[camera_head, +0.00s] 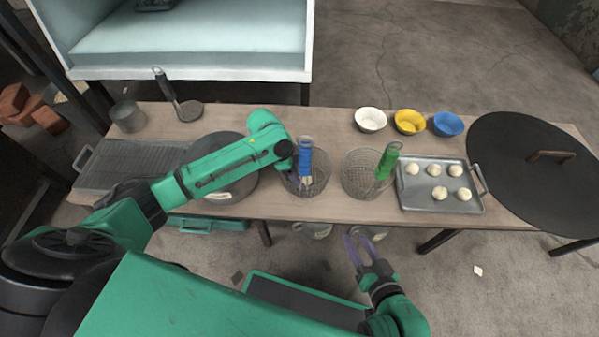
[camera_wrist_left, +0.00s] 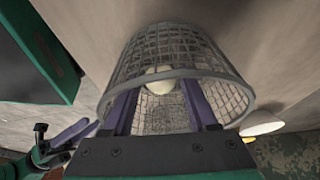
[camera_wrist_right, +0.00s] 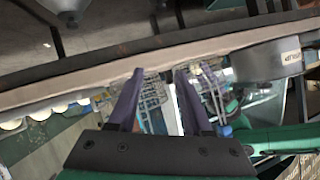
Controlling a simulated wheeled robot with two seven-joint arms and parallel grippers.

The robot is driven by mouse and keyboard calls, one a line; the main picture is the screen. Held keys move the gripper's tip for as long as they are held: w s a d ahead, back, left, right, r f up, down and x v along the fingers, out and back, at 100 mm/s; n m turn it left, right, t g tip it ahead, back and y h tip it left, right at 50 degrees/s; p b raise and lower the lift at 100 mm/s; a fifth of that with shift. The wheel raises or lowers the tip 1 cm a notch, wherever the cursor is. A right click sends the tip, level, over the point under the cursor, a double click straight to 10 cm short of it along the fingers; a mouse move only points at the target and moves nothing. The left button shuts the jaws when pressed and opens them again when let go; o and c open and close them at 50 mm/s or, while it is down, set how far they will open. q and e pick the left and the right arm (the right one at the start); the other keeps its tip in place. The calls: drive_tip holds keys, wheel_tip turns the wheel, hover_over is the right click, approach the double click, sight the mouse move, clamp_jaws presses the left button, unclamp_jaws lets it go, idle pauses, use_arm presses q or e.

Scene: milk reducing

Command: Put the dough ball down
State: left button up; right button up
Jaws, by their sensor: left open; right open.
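A pale dough ball (camera_wrist_left: 160,82) lies inside the left wire basket (camera_head: 318,184), which has a blue handle (camera_head: 305,158). My left gripper (camera_head: 296,180) reaches down at this basket. In the left wrist view its fingers (camera_wrist_left: 160,95) are spread, with the ball between or just beyond their tips; I cannot tell if they touch it. In the head view the arm hides much of the basket's left side. My right gripper (camera_head: 357,236) is open and empty in front of the table's near edge; its parted fingers also show in the right wrist view (camera_wrist_right: 159,72).
A second wire basket (camera_head: 352,182) with a green handle stands right of the first. Further right is a metal tray (camera_head: 420,182) with several dough balls. White (camera_head: 370,120), yellow (camera_head: 410,122) and blue (camera_head: 447,124) bowls stand behind. A round dark pan (camera_head: 240,186) lies under my left arm.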

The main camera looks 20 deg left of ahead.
use_arm(q)
drive_tip(key=p+v, duration=0.2)
drive_tip(key=v, duration=0.2)
drive_tip(key=shift+w, duration=0.1)
drive_tip(key=p+v, duration=0.3)
drive_tip(key=v, duration=0.5)
use_arm(e)
drive_tip(key=d+r+n+g+h, duration=0.1)
drive_tip(key=d+r+g+h, duration=0.1)
drive_tip(key=d+r+g, duration=0.2)
drive_tip(key=shift+s+d+g+h, duration=0.4)
drive_tip(key=shift+d+g, duration=0.1)
drive_tip(key=shift+d, duration=0.75)
